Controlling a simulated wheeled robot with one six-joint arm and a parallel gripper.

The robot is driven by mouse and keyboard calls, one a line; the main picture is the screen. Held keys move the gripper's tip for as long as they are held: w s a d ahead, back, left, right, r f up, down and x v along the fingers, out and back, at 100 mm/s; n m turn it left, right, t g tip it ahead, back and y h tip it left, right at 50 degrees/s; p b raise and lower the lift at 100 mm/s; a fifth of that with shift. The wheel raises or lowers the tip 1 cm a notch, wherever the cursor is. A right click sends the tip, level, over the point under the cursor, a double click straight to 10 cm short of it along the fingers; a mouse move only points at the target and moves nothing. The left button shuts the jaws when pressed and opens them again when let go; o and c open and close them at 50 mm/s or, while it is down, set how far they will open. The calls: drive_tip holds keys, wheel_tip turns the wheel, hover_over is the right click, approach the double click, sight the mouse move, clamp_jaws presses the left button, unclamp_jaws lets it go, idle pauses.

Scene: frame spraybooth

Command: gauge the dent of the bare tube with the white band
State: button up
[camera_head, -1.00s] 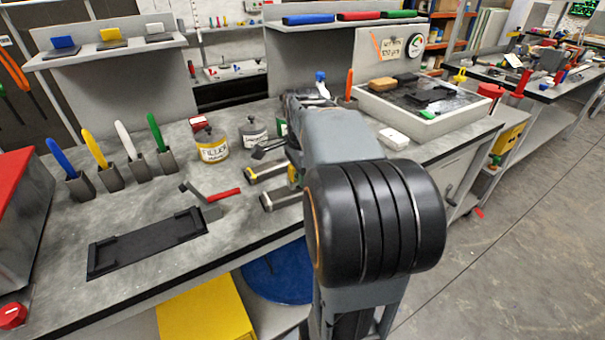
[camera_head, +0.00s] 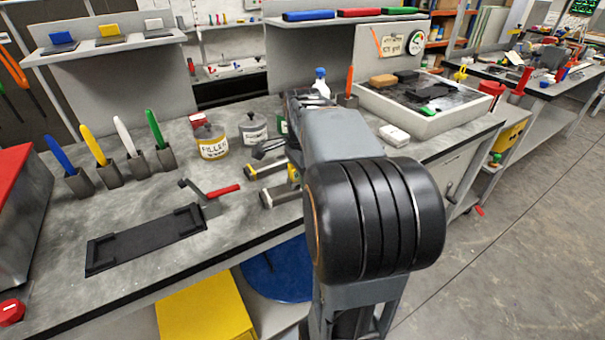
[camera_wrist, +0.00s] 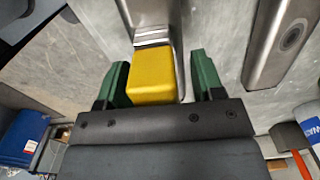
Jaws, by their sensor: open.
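In the head view, two bare metal tubes lie side by side on the bench beside my arm: a rear tube (camera_head: 268,168) with a yellow end and a front tube (camera_head: 284,192) with a dark end. In the wrist view, my gripper (camera_wrist: 154,80) is open, with green fingers on both sides of a yellow block (camera_wrist: 153,76). The block adjoins a grey metal piece (camera_wrist: 153,28); I cannot tell whether the fingers touch it. A bare metal tube (camera_wrist: 277,45) with a round mark lies to the right. My arm hides the gripper in the head view.
A filler jar (camera_head: 212,142), a grey-lidded jar (camera_head: 253,131) and a red-handled tool (camera_head: 222,191) stand or lie left of the tubes.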

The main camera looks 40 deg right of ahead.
drive_tip(key=shift+r, duration=0.15)
wheel_tip(320, 180, up, 14)
drive_tip(key=p, duration=0.3)
drive_tip(key=shift+f, duration=0.2)
drive_tip(key=s+a+f+n+t+p, duration=0.1)
drive_tip(key=s+a+f+n+p, duration=0.1)
drive_tip(key=a+n+p, duration=0.3)
drive_tip(key=s+a+f+n+t+p, duration=0.2)
drive_tip(key=s+a+n+p, duration=0.3)
drive_tip(key=a+n, duration=0.8)
drive_tip(key=f+n+p, duration=0.1)
drive_tip(key=n, duration=0.1)
drive_tip(key=shift+f+n+t, duration=0.15)
drive_tip(key=shift+n+t, duration=0.15)
drive_tip(key=shift+n, duration=0.1)
